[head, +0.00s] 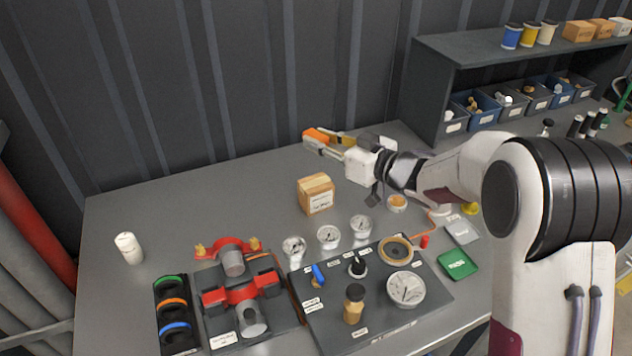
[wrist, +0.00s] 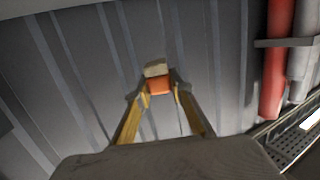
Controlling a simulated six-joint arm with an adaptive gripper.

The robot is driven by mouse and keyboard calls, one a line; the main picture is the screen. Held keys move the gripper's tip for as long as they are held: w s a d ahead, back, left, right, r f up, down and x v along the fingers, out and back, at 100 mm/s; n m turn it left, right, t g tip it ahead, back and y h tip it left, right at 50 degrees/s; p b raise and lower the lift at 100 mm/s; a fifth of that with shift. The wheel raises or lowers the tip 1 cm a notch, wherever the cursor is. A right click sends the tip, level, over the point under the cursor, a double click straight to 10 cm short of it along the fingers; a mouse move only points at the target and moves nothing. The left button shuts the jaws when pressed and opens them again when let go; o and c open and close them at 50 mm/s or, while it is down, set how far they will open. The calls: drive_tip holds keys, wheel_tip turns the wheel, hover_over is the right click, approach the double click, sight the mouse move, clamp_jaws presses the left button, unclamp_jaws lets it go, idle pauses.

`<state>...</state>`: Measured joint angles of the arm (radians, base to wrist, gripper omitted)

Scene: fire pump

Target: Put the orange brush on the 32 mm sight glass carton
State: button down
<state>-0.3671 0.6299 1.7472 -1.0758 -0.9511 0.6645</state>
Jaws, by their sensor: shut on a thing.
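The orange brush (head: 317,134) is held between the fingers of my gripper (head: 328,141), high above the back of the table. In the wrist view the brush (wrist: 159,86) shows as an orange block with a pale end, between the two yellow-lined fingertips of my gripper (wrist: 160,91). A brown carton (head: 315,194) stands upright on the table, below the gripper and apart from it. Its white label is too small to read, so I cannot tell whether it is the 32 mm sight glass carton. Its top looks bare.
A red-clamped fixture (head: 240,296) and a white cylinder (head: 129,248) are on the left. A shelf with bins (head: 480,50) stands back right. The table's back left is clear.

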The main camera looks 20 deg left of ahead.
drive_tip(key=shift+f, duration=0.1)
hover_over(321, 185)
drive_tip(key=shift+f, duration=3)
drive_tip(key=shift+f, duration=0.15)
drive_tip(key=shift+f, duration=1.75)
drive_tip(key=shift+f, duration=0.1)
drive_tip(key=c, duration=1.8)
unclamp_jaws()
drive_tip(key=shift+v, duration=6)
